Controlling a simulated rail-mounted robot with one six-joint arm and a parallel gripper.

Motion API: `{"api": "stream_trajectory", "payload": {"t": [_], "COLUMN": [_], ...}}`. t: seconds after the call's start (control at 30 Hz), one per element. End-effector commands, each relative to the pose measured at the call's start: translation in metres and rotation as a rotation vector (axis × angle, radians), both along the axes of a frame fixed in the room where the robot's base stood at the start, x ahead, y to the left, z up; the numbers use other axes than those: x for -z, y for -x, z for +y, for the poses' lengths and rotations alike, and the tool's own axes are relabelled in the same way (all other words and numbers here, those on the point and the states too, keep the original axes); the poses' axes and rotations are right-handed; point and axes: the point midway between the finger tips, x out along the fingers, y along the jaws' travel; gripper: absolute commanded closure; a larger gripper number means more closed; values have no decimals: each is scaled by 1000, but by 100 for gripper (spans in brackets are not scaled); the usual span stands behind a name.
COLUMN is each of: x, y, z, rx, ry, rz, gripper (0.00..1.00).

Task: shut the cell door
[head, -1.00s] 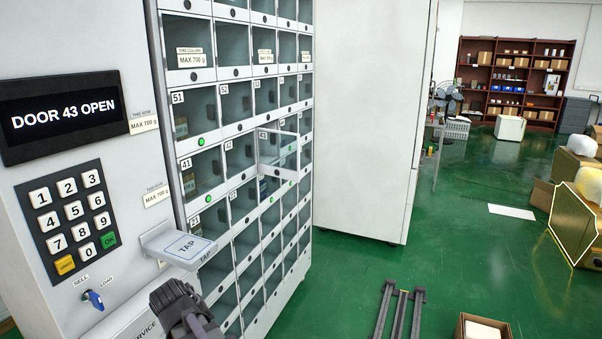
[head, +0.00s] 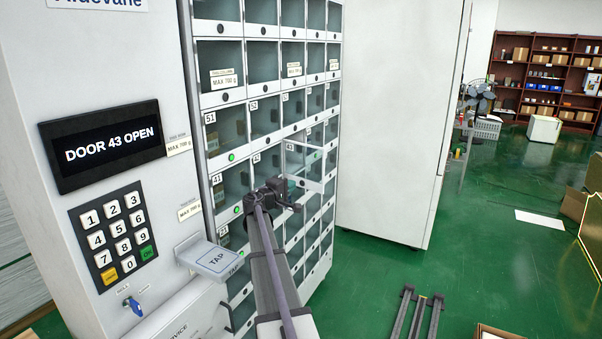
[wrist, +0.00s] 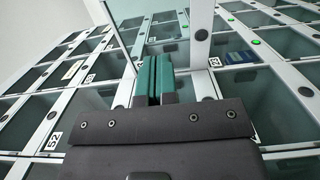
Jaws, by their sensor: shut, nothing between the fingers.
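The cell door (head: 308,158) is a clear panel with a pale frame. It stands swung out from the locker front in the head view, and the display (head: 108,146) reads "DOOR 43 OPEN". My gripper (head: 294,187) is in front of the cells, at the lower part of the open door, and hides some of the cells behind it. In the wrist view its teal fingers (wrist: 154,76) are together with nothing between them. Clear panes and pale frame bars lie close around the fingertips there. I cannot tell whether the fingers touch the door.
The locker has rows of clear-fronted cells, some with green lights. A keypad (head: 113,238) and a protruding TAP reader (head: 212,258) are left of my arm. A tall white cabinet (head: 395,120) stands to the right. Green floor (head: 380,285) is open in front of it.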

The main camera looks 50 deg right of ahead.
Motion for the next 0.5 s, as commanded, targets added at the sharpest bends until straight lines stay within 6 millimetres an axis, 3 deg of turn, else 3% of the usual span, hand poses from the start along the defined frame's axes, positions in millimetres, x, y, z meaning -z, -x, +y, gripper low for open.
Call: {"api": "stream_trajectory", "payload": {"t": [0.5], "x": [1], "y": [-6], "z": [-104], "rx": [2], "ry": [-2], "rz": [-2], "gripper": [100]}}
